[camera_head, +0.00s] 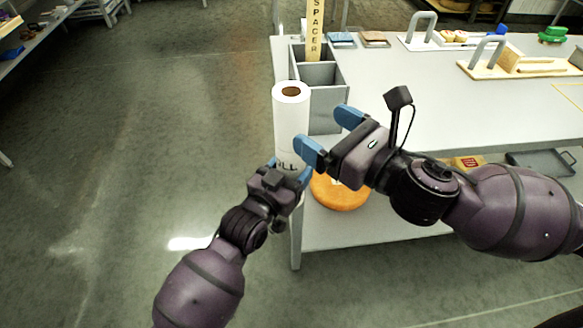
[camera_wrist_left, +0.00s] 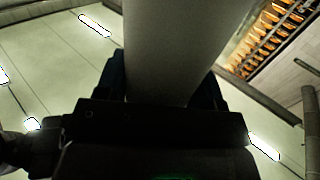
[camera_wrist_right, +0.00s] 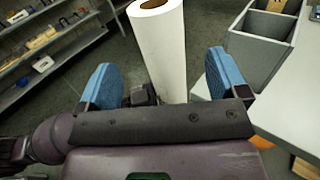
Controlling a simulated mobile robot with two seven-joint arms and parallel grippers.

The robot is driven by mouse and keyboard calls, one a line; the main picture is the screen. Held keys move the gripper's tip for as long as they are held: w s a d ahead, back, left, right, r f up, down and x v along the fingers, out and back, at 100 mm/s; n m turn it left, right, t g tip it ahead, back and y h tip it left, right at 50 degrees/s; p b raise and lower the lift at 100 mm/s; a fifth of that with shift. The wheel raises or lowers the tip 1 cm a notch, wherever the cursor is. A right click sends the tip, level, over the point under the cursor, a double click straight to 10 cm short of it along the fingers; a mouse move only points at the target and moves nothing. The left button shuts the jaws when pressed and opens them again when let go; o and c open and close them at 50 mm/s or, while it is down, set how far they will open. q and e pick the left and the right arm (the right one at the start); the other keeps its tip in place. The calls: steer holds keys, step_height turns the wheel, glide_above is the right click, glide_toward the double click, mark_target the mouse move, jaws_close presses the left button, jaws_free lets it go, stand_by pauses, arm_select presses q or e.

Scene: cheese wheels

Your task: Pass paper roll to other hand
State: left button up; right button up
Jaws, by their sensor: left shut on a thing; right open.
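The white paper roll (camera_head: 290,125) stands upright in the air at the table's left edge, its brown core facing up. My left gripper (camera_head: 289,172) is shut on the roll's lower part, and the roll also rises between its fingers in the left wrist view (camera_wrist_left: 175,50). My right gripper (camera_head: 328,134) is open and just right of the roll in the head view. In the right wrist view, the roll (camera_wrist_right: 160,45) shows beyond and between the open blue fingers (camera_wrist_right: 160,85). I cannot tell from these frames whether the right fingers touch it.
A grey divided bin (camera_head: 322,75) holding a yellow "SPACER" strip (camera_head: 315,30) stands close behind the roll. An orange cheese wheel (camera_head: 340,192) lies below my right gripper. The white table (camera_head: 420,90) carries cutting boards at the back.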

steer(key=s+d+f+n+h, duration=0.4)
steer(key=d+f+n, duration=0.2)
steer(key=f+n, duration=0.3)
steer(key=s+d+f+n+g+h, duration=0.1)
steer(key=s+d+f+n+h, duration=0.3)
steer(key=f+n, duration=0.6)
steer(key=s+d+f+n+g+h, duration=0.1)
steer(key=s+d+f+n+h, duration=0.3)
steer(key=d+f+n, duration=0.5)
step_height(320, 180, down, 6)
steer(key=shift+s+f+n, duration=0.2)
steer(key=shift+s+n, duration=0.2)
steer(key=shift+s, duration=0.8)
